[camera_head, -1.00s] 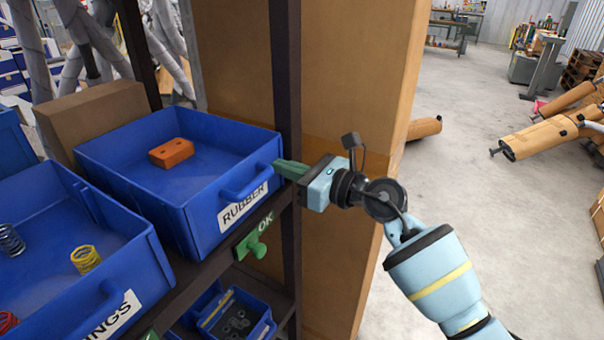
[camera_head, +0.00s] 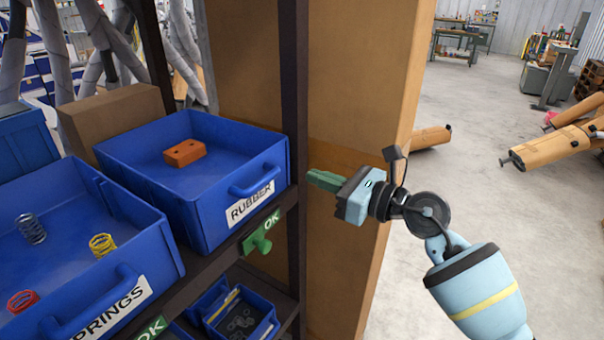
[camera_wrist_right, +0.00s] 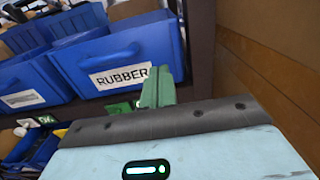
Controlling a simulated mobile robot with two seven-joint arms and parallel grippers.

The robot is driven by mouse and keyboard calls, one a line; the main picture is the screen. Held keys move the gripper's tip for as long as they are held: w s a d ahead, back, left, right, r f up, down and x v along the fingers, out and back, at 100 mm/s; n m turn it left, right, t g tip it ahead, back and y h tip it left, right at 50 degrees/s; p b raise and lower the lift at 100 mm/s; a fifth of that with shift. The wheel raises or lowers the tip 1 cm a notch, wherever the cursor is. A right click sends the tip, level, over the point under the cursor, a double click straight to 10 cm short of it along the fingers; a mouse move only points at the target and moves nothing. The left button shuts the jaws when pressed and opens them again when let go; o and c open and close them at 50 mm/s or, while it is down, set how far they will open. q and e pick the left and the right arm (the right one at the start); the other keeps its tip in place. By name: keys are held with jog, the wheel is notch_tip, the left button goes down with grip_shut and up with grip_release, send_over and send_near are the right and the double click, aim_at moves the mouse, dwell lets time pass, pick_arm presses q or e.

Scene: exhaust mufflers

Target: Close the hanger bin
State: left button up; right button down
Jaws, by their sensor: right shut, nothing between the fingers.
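The blue bin labelled RUBBER (camera_head: 202,180) sits on the shelf with one orange rubber hanger block (camera_head: 184,152) inside. Its front handle (camera_head: 258,180) faces me, and its label also shows in the right wrist view (camera_wrist_right: 121,77). My right gripper (camera_head: 322,181) is shut and empty. Its green fingers point left, to the right of the bin front and past the dark shelf post, apart from the handle. In the right wrist view the shut fingers (camera_wrist_right: 158,88) stand in front of the bin's right end. My left gripper is not in view.
A SPRINGS bin (camera_head: 85,250) with several coil springs stands at left. A green OK tag and knob (camera_head: 260,236) sit on the shelf edge below the RUBBER bin. A dark post (camera_head: 296,110) and a large cardboard box (camera_head: 350,130) stand to the right. A smaller bin (camera_head: 238,315) is below.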

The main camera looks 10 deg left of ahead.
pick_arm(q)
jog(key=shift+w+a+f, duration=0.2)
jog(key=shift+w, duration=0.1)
pick_arm(e)
jog(key=v, duration=0.7)
jog(key=shift+w+d+f, duration=0.15)
jog(key=shift+w+f, duration=0.05)
